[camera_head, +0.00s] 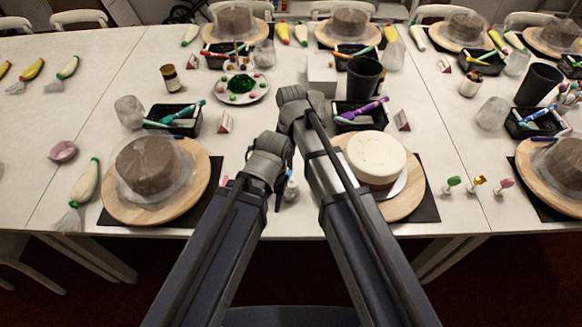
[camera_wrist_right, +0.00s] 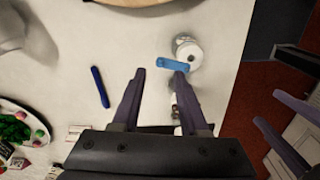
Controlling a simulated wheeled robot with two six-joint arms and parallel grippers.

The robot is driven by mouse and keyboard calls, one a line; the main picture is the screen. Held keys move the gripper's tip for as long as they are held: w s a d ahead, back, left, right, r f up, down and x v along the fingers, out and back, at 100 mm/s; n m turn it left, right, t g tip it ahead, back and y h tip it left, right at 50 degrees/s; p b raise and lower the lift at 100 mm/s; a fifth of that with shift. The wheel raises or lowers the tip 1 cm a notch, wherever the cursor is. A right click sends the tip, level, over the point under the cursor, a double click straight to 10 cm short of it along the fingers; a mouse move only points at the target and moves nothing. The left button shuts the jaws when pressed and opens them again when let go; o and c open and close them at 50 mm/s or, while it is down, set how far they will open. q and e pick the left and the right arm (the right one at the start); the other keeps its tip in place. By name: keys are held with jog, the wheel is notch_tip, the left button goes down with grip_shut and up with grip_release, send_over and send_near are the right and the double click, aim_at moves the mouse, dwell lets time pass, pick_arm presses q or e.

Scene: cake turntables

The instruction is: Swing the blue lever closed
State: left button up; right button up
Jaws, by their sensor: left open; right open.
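The blue lever (camera_wrist_right: 173,66) is a short bright bar beside a round white-topped metal fitting (camera_wrist_right: 189,50) in the right wrist view. My right gripper (camera_wrist_right: 160,74) is open, with its fingertips close to the lever and the right fingertip nearest it; I cannot tell whether they touch. My left gripper (camera_wrist_right: 267,107) shows at the right of that view, open and apart from the lever. In the head view, my left gripper (camera_head: 279,196) is low between two cake boards, next to a small white fitting (camera_head: 291,188). My right gripper's fingers are hidden there.
A wrapped brown cake (camera_head: 148,165) stands left and a cream cake (camera_head: 376,157) right of my arms. A plate with green and pink bits (camera_head: 240,99) and black tool trays (camera_head: 172,118) lie beyond. A dark blue stick (camera_wrist_right: 100,87) lies left of my right gripper.

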aim_at(289, 173)
jog(key=shift+f+b, duration=1.45)
jog(key=shift+f, duration=0.5)
jog(key=shift+c, duration=0.3)
grip_shut()
